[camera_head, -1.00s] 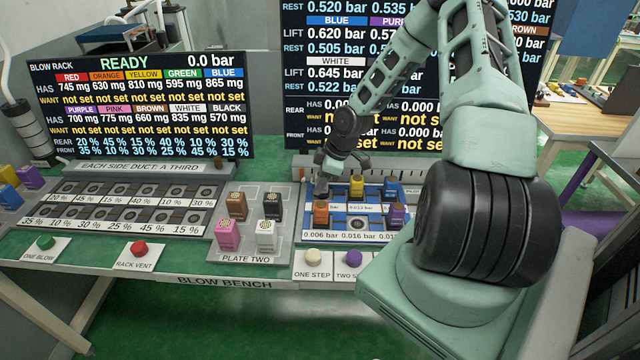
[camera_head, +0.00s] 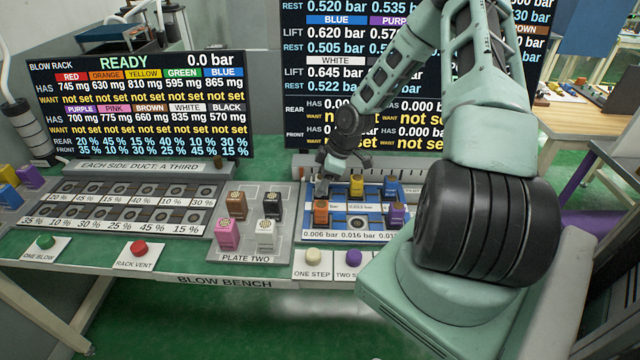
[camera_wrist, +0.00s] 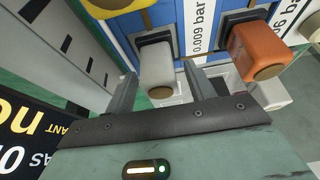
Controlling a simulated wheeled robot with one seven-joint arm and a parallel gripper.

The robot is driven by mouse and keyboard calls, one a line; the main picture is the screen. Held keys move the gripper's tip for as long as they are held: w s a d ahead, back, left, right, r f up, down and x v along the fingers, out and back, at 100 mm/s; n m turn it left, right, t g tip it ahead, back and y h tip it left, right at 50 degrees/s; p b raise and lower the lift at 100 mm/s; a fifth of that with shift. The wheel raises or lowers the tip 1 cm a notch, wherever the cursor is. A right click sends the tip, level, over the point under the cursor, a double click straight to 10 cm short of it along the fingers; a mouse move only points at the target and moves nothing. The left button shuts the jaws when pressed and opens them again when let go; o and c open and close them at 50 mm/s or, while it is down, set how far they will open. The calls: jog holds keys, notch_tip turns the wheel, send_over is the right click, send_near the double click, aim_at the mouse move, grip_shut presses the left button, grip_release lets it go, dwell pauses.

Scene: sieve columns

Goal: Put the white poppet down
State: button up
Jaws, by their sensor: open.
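A white poppet (camera_wrist: 157,68) with a tan round end stands in a black square seat on the blue tray (camera_wrist: 214,12) in the wrist view. My gripper (camera_wrist: 160,82) is open, with one finger on each side of this poppet and a small gap showing on both sides. In the head view my gripper (camera_head: 321,186) is low over the rear left of the blue tray, and it hides that poppet there. Another white poppet (camera_head: 266,234) stands upright on plate two (camera_head: 246,258), in front of a black one.
An orange poppet (camera_wrist: 258,50) is close beside my right finger in the wrist view; a yellow one (camera_head: 357,187) stands to the right in the head view. Purple (camera_head: 397,215) and blue poppets share the tray. The grey rack (camera_head: 125,212) at left has empty seats.

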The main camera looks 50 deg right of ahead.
jog(key=v, duration=1)
jog(key=s+a+r+g+h, duration=0.15)
jog(key=a+r, duration=0.25)
jog(key=a, duration=0.8)
jog(key=s+a+r+g, duration=0.2)
jog(key=a+r, duration=0.1)
jog(key=a, duration=1)
jog(key=s+a+r, duration=0.3)
jog(key=s+a, duration=0.4)
jog(key=s, duration=0.1)
jog(key=s+a+r, duration=0.4)
jog(key=s+a, duration=0.3)
jog(key=s, duration=0.2)
jog(key=shift+s+a+m+h, duration=0.2)
jog(key=shift+a+m+h, duration=0.15)
jog(key=shift+m+h, duration=0.1)
jog(key=shift+r, duration=0.15)
